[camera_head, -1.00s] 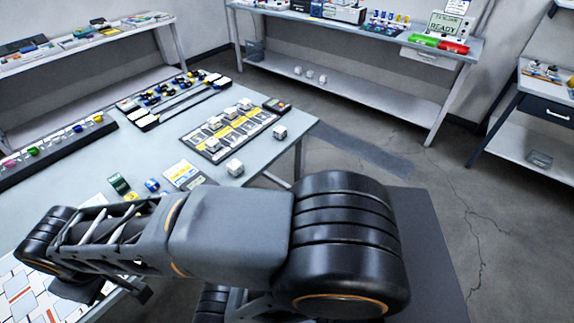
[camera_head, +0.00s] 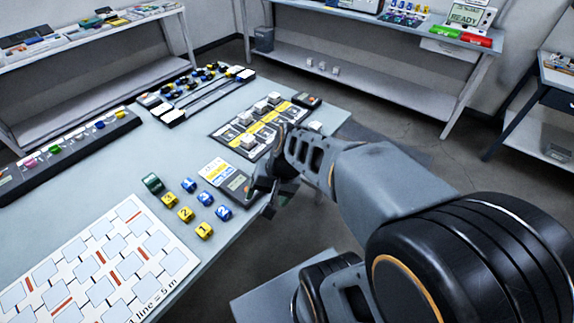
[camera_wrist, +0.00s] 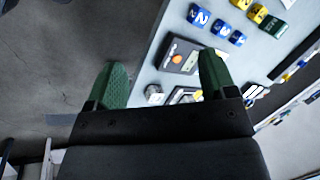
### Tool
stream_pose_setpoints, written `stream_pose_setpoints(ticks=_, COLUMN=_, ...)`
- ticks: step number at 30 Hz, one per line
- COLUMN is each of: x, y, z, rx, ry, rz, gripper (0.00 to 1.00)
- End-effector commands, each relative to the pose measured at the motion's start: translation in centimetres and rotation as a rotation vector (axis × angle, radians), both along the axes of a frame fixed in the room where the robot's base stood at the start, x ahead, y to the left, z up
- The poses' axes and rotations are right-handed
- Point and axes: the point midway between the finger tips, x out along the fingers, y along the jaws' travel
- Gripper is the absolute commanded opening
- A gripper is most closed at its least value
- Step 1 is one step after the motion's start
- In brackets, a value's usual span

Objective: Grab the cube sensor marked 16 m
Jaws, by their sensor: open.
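Several pale grey cube sensors (camera_head: 248,141) sit on a black and yellow board (camera_head: 219,135) on the table in the head view. Another pale cube (camera_head: 315,126) is just past the board's right side, partly behind my arm. I cannot read a 16 m mark on any of them. My gripper (camera_head: 268,196) is at the table's right edge, nearer to me than the board. In the wrist view my gripper (camera_wrist: 164,76) is open and empty, with green fingers spread wide. One pale cube (camera_wrist: 154,94) shows between the fingers and beyond them, apart from both.
A dark device with a card (camera_head: 228,178) lies close to my gripper. Blue and yellow numbered cubes (camera_head: 203,230) stand to its left. A floor-plan sheet (camera_head: 105,265) covers the front of the table. Racks of small parts (camera_head: 190,88) stand behind.

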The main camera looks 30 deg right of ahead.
Motion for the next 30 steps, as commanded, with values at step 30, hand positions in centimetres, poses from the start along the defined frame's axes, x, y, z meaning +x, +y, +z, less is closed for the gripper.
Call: stream_pose_setpoints(ticks=30, x=15.1, y=-14.2, z=-13.3, rx=1.355, ry=0.314, rz=-1.726, gripper=0.79)
